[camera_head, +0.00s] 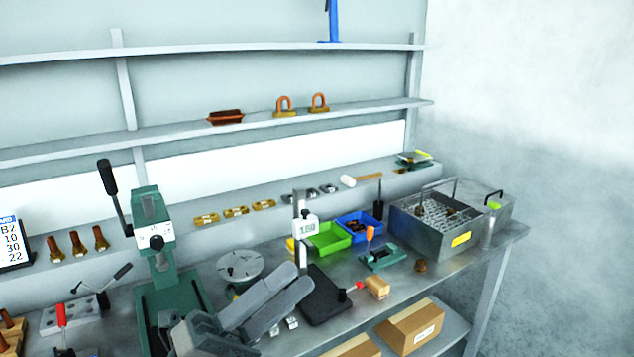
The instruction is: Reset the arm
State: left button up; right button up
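My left gripper (295,281) reaches in from the bottom of the head view, with two long grey fingers side by side pointing up and right over the bench. I see no object held between them, but the angle does not show how wide the gap is. It is just left of a black-based measuring stand (327,297) and in front of a round slotted metal plate (241,264). Whether it touches anything is unclear. My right gripper is not in view.
A green lever press (154,237) stands close on the left. Green bin (328,236), blue bin (359,226) and a metal basket tank (437,228) are to the right. A wooden-handled tool (376,287) lies near the bench front. Shelves (190,130) run behind.

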pick_arm(q)
jog(key=w+a+f+n+t+y, duration=0.6)
jog(key=a+f+n+t+y, duration=0.45)
jog(key=n+y, duration=0.75)
jog(key=s+a+f+n+g+y, duration=0.1)
jog(key=a+f+n+g+y, duration=0.2)
jog(key=f, duration=0.4)
jog(key=s+a+f+n+g, duration=0.2)
jog(key=a+f+n, duration=0.1)
jog(key=f+n, duration=0.4)
jog(key=s+a+f+n+g+y, duration=0.15)
jog(key=s+f+g, duration=0.45)
jog(key=s+f, duration=0.6)
jog(key=s+f+n+g+h, duration=0.1)
jog(key=s+f+n+g, duration=0.2)
jog(key=s+f+g, duration=0.65)
jog(key=s+f+t+b, duration=0.1)
jog(key=s+f, duration=0.2)
jog(key=f, duration=1.2)
jog(key=s+f+t, duration=0.1)
jog(key=s+f, duration=0.2)
jog(key=f, duration=1.2)
jog(key=s+a+f+g, duration=0.1)
jog(key=s+a+f, duration=0.2)
jog(key=s+f, duration=1.4)
jog(key=shift+s+f+m+y+b, duration=0.35)
jog(key=shift+f+m+b, duration=0.1)
jog(key=shift+f, duration=0.25)
jog(key=shift+a, duration=0.1)
jog(key=shift+c, duration=0.7)
